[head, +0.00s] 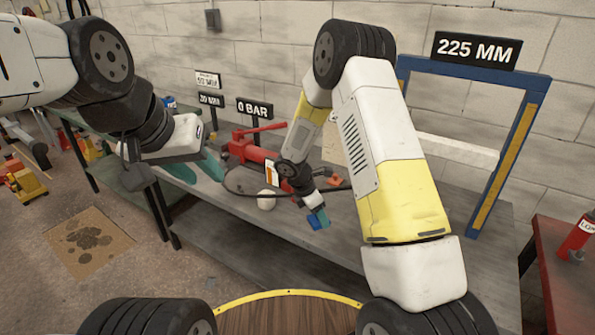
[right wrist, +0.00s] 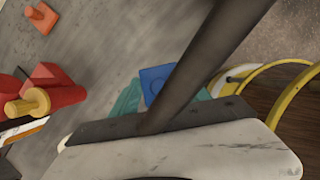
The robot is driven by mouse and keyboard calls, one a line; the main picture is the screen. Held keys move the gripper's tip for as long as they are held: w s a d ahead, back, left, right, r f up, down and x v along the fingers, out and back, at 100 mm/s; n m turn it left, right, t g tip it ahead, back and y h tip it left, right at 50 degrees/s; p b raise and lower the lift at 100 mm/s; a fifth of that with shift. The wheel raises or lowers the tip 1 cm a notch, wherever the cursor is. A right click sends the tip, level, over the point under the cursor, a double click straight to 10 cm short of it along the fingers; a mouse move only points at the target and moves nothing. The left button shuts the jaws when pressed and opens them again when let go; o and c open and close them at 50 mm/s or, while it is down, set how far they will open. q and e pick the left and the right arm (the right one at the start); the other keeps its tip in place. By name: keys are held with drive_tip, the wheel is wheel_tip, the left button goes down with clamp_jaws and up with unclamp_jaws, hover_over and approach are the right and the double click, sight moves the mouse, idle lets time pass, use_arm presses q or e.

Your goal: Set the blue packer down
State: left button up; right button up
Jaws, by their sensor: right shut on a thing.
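The blue packer (head: 318,219) is a small blue block, held between the teal fingers of my right gripper (head: 314,219) over the front part of the grey bench (head: 250,222). In the right wrist view the packer (right wrist: 154,79) shows between the teal fingertips, partly hidden by a dark bar. I cannot tell whether it touches the bench. My left gripper (head: 196,170) is at the bench's left part, with its teal fingers apart and nothing seen between them.
A red pump (head: 250,146) with a black hose stands on the bench beside a pale round thing (head: 266,200) and an orange piece (head: 335,181). A blue frame (head: 520,140) with a "225 MM" sign (head: 476,50) stands at right. A red table (head: 562,262) is further right.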

drive_tip(key=a+n, duration=0.2)
drive_tip(key=a+f+n+t+y, duration=0.1)
drive_tip(key=n, duration=0.1)
drive_tip(key=a+n+t, duration=0.1)
drive_tip(key=a+n, duration=0.1)
drive_tip(key=shift+w+a+f+n+y, duration=0.1)
drive_tip(key=shift+a+f+n+y, duration=0.2)
drive_tip(key=shift+f+n, duration=0.1)
drive_tip(key=w+d, duration=0.2)
drive_tip(key=d, duration=0.2)
drive_tip(key=w+d+f, duration=0.1)
drive_tip(key=w+d, duration=0.1)
drive_tip(key=d, duration=0.3)
drive_tip(key=w+d, duration=0.2)
drive_tip(key=d, duration=0.3)
drive_tip(key=shift+w+f, duration=0.25)
drive_tip(key=shift+w, duration=0.05)
drive_tip(key=shift+w+d+f, duration=0.1)
drive_tip(key=shift+f, duration=1.65)
drive_tip(key=shift+f, duration=0.15)
drive_tip(key=o, duration=1.6)
